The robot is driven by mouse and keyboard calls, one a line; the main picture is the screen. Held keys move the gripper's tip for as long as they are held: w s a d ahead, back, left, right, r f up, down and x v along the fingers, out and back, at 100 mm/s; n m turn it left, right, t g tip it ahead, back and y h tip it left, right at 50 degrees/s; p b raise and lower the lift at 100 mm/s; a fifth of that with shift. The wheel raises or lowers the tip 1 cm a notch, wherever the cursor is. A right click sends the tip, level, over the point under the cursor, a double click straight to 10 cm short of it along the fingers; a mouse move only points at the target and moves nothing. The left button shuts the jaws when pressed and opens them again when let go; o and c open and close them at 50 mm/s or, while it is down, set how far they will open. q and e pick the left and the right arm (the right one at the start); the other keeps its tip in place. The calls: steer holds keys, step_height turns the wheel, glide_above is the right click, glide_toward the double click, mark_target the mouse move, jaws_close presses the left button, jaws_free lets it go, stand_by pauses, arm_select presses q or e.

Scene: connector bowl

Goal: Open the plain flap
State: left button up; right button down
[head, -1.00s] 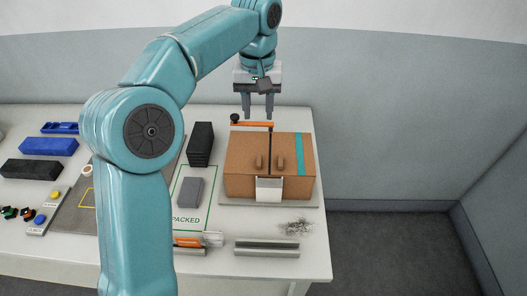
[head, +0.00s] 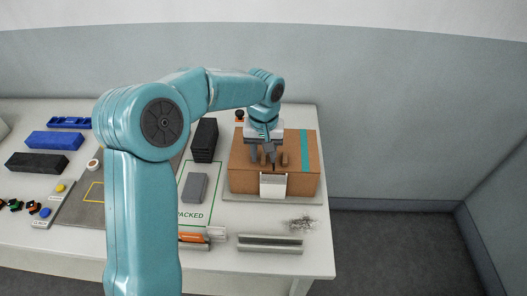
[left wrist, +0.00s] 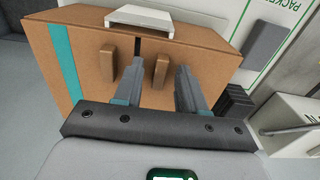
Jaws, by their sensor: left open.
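A closed brown cardboard box (head: 308,180) stands at the right of the table. Its right flap carries a teal stripe (head: 304,150); its left, plain flap (head: 240,152) has no stripe. A brown tab stands on each flap beside the centre slit. My left gripper (head: 263,160) is open over the plain flap, fingers pointing down. In the left wrist view, the plain flap's tab (left wrist: 160,70) appears between the fingertips (left wrist: 157,75); I cannot tell how far down they reach around it. The striped flap's tab (left wrist: 107,65) is outside them. My right gripper is out of view.
A black knob (head: 239,114) shows behind the box, partly hidden by my arm. A white plate (head: 272,186) is on the box front. A black stack (head: 204,140) and grey block (head: 194,186) stand left; a metal bar (head: 270,244) and small metal pieces (head: 301,224) lie in front.

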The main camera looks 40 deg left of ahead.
arm_select(q)
steer(key=shift+w+f, duration=0.1)
steer(key=shift+w+a, duration=0.15)
jaws_close()
